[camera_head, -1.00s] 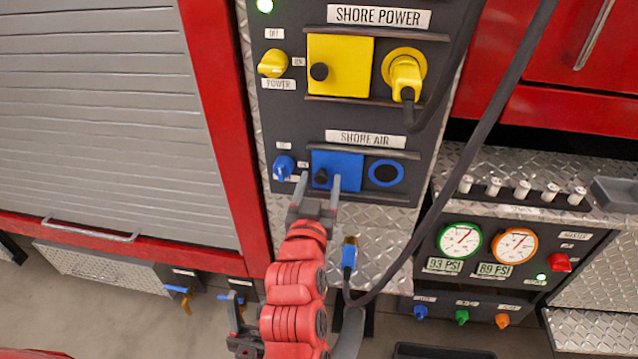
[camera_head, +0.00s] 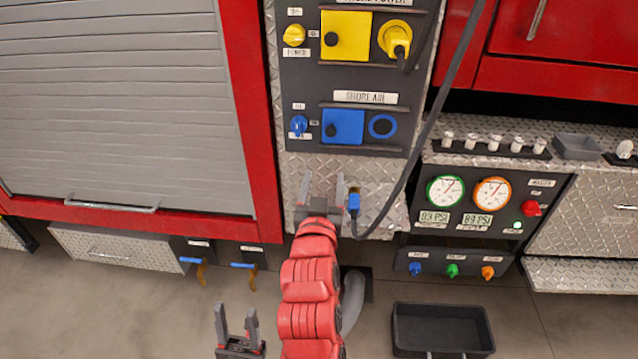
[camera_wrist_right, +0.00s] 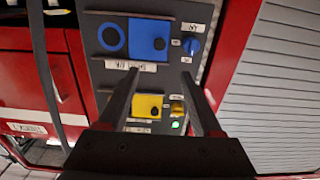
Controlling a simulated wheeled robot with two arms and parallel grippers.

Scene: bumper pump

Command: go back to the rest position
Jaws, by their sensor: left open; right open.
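My right gripper (camera_head: 323,184) is open and empty, in front of the diamond-plate below the shore air panel (camera_head: 343,127). Its two fingers also show in the right wrist view (camera_wrist_right: 160,95), apart with nothing between them, facing the panel, which appears upside down there. My left gripper (camera_head: 237,318) is open and empty, low in the head view, over the floor and left of my right arm. A hose with a blue connector (camera_head: 353,202) hangs just right of my right gripper. The blue round socket (camera_head: 382,126) has nothing plugged in.
The yellow shore power plug (camera_head: 397,39) sits in its socket above. Gauges (camera_head: 445,191) and small valves are at the right. A black tray (camera_head: 443,327) lies on the floor. A grey shutter (camera_head: 110,100) fills the left. Floor at lower left is clear.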

